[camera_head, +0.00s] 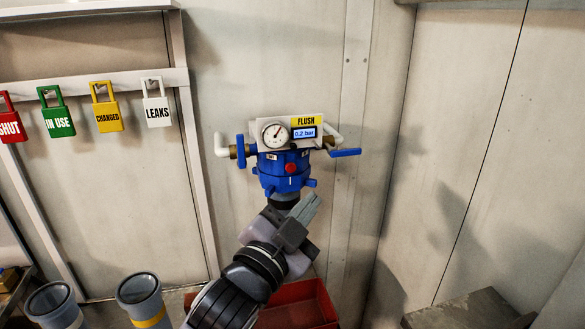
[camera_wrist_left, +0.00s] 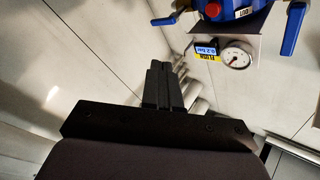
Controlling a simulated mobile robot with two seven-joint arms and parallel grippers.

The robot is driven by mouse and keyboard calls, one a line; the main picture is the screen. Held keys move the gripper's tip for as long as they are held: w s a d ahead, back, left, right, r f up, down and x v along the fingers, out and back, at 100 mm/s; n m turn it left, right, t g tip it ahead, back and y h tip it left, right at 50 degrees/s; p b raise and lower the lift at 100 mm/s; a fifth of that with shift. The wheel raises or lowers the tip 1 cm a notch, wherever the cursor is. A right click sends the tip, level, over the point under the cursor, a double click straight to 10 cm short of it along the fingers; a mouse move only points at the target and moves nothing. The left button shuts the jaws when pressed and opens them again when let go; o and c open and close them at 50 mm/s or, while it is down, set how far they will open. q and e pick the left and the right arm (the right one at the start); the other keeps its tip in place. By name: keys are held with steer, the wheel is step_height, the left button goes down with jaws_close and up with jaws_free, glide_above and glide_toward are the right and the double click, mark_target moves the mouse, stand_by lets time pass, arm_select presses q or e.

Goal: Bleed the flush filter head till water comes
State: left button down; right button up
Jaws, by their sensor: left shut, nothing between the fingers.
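The blue flush filter head (camera_head: 283,171) is fixed on the wall, with a round gauge (camera_head: 276,133), a yellow FLUSH label (camera_head: 306,121) and a display (camera_head: 305,132) reading 0.2 bar. A red knob (camera_head: 291,168) sits on its front. A blue handle (camera_head: 241,151) is at its left and a blue lever (camera_head: 345,153) at its right. My left gripper (camera_head: 311,203) is shut and empty, just below and in front of the head. In the left wrist view the gripper (camera_wrist_left: 160,68) is apart from the head (camera_wrist_left: 228,8), which is cut by the top edge. My right gripper is not seen.
Red, green, yellow and white padlock tags (camera_head: 157,108) hang on a rail at the left. Two grey canisters (camera_head: 140,290) stand at the lower left. A red bin (camera_head: 300,305) lies below my arm. A grey block (camera_head: 468,308) is at the lower right.

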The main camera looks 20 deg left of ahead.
mark_target(291, 168)
arm_select(q)
steer(key=shift+w+a, duration=0.85)
steer(key=shift+w, duration=0.4)
steer(key=shift+w+a, duration=0.8)
steer(key=shift+w, duration=0.4)
steer(key=shift+w+a, duration=0.85)
steer(key=shift+w, duration=0.4)
steer(key=shift+w, duration=0.1)
steer(key=shift+w+a, duration=0.25)
steer(key=shift+w+a+p, duration=0.25)
steer(key=shift+w+p, duration=0.05)
steer(key=shift+w, duration=0.05)
stand_by(0.4)
steer(key=shift+s+d, duration=0.5)
steer(key=shift+s, duration=0.25)
steer(key=shift+p, duration=0.3)
